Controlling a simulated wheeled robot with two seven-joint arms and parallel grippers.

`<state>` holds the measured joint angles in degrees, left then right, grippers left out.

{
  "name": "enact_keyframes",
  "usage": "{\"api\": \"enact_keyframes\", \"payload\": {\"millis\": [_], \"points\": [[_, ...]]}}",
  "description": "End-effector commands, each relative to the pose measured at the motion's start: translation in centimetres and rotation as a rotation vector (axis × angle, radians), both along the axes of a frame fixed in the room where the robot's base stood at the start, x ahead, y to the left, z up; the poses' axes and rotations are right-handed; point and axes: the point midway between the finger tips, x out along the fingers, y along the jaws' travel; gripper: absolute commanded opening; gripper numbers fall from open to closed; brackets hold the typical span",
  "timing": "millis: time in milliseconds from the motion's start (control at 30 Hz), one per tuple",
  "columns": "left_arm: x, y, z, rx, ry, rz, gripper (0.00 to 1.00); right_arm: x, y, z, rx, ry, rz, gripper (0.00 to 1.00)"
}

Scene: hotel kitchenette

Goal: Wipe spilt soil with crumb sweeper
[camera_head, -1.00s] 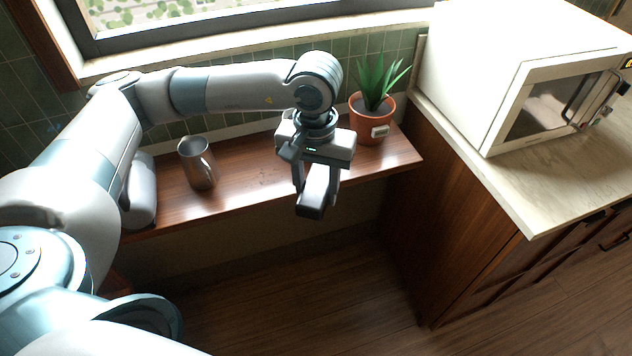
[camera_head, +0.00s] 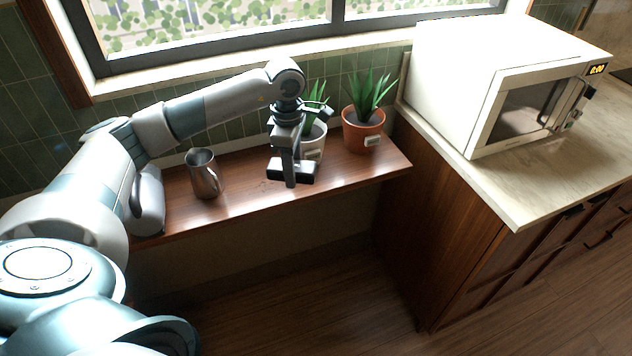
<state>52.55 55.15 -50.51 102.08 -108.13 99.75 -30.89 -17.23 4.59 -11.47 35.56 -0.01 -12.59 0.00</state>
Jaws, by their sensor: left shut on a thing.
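My left gripper (camera_head: 287,157) points down over the wooden shelf (camera_head: 235,201). It is shut on a dark block-shaped tool, which I take to be the crumb sweeper (camera_head: 305,173). The sweeper is low, near the shelf's front part; I cannot tell whether it touches the wood. A few faint dark specks, possibly the spilt soil (camera_head: 264,184), show on the shelf just left of the sweeper. The gripper and sweeper hide part of the shelf behind them. My right gripper is out of view.
A white pot (camera_head: 315,147) with a green plant stands just behind my left gripper. An orange pot (camera_head: 364,136) with a plant is to its right. A metal pitcher (camera_head: 203,175) stands to the left. A white microwave (camera_head: 480,95) sits on the counter (camera_head: 480,185) at right.

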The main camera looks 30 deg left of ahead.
Motion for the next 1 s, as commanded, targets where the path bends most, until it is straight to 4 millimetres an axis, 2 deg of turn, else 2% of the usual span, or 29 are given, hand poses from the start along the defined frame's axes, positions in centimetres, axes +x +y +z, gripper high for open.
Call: {"api": "enact_keyframes", "payload": {"millis": [33,100,200,333,767,1000], "points": [[0.2,1.6,-0.3,0.002,0.007,0.101,0.24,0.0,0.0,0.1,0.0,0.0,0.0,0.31],[0.4,3.4,-0.5,0.006,0.009,0.232,0.24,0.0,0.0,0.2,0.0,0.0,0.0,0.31],[0.5,5.4,-0.8,0.011,0.013,0.376,0.24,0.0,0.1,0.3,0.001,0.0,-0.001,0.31],[0.6,7.0,-1.0,0.015,0.015,0.489,0.24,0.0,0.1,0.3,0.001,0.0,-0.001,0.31],[0.6,7.5,-1.1,0.016,0.015,0.527,0.24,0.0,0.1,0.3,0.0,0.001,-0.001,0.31],[0.7,7.0,-2.3,0.017,0.016,0.523,0.24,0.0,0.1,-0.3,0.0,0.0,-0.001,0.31]]}}
